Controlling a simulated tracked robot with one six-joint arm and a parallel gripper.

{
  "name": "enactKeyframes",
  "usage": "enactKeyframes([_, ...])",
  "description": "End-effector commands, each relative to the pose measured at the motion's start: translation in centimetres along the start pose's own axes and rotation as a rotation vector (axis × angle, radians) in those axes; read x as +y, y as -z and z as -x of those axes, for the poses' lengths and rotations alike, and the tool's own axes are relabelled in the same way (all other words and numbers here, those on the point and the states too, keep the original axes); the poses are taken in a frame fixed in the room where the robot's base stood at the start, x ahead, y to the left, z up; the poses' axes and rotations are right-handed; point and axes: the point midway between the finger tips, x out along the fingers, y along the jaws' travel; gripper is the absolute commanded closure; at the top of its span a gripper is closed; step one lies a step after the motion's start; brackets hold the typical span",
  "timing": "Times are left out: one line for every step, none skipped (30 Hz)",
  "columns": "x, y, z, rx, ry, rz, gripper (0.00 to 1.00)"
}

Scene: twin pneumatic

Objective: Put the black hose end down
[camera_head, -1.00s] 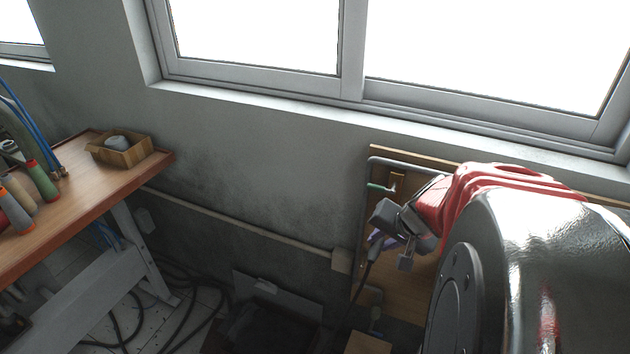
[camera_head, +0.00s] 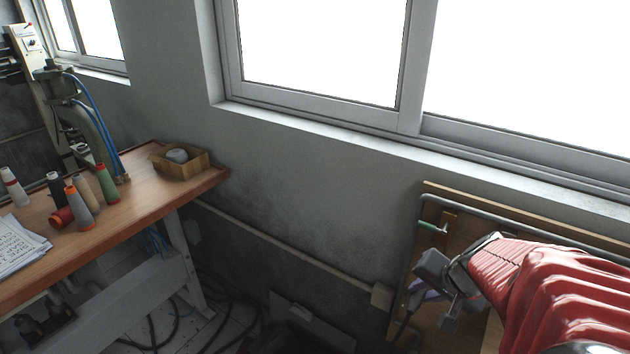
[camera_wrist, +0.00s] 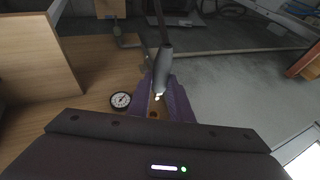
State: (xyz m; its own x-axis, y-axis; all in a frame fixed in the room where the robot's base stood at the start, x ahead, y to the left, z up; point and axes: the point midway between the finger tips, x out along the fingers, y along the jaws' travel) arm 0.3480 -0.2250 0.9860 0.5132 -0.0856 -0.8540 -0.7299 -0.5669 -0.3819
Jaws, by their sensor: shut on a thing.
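The black hose end (camera_wrist: 163,72) is held between the purple fingers of my gripper (camera_wrist: 165,98) in the wrist view. Its dark hose runs away toward the top of that picture, and a small bright metal tip shows between the fingers. In the head view my gripper (camera_head: 424,292) is in front of the wooden board at the lower right, below the window. There the hose end itself is mostly hidden by the gripper, and only a dark stretch of hose (camera_head: 403,328) hangs below it.
A wooden board (camera_head: 437,215) with a grey pipe frame and a green-handled valve (camera_head: 432,228) stands against the wall. A round gauge (camera_wrist: 121,100) is left of my fingers. Dark hoses lie on the floor.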

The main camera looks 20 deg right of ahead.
Motion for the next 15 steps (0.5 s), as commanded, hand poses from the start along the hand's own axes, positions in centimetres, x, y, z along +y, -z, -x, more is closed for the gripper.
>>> enactKeyframes([-0.01,0.02,0.00,0.000,0.000,0.000,1.00])
enactKeyframes([-0.01,0.02,0.00,0.000,0.000,0.000,1.00])
enactKeyframes([-0.01,0.02,0.00,0.000,0.000,0.000,1.00])
enactKeyframes([-0.01,0.03,0.00,0.000,0.000,0.000,1.00])
enactKeyframes([-0.01,0.03,0.00,0.000,0.000,0.000,1.00])
enactKeyframes([-0.01,0.03,0.00,0.000,0.000,0.000,1.00])
enactKeyframes([-0.01,0.03,0.00,0.000,0.000,0.000,1.00])
enactKeyframes([-0.01,0.04,0.00,0.000,0.001,0.000,1.00])
enactKeyframes([-0.01,0.04,0.00,-0.001,0.001,0.002,1.00])
enactKeyframes([-0.01,0.04,0.00,-0.002,0.002,0.003,1.00])
enactKeyframes([-0.01,0.04,0.00,-0.003,0.004,0.006,1.00])
enactKeyframes([-0.01,0.04,0.00,-0.005,0.006,0.012,1.00])
enactKeyframes([-0.02,0.02,0.00,-0.007,0.008,0.017,1.00])
enactKeyframes([-0.02,0.00,0.00,-0.010,0.010,0.023,1.00])
enactKeyframes([-0.05,-0.05,0.01,-0.015,0.015,0.034,1.00])
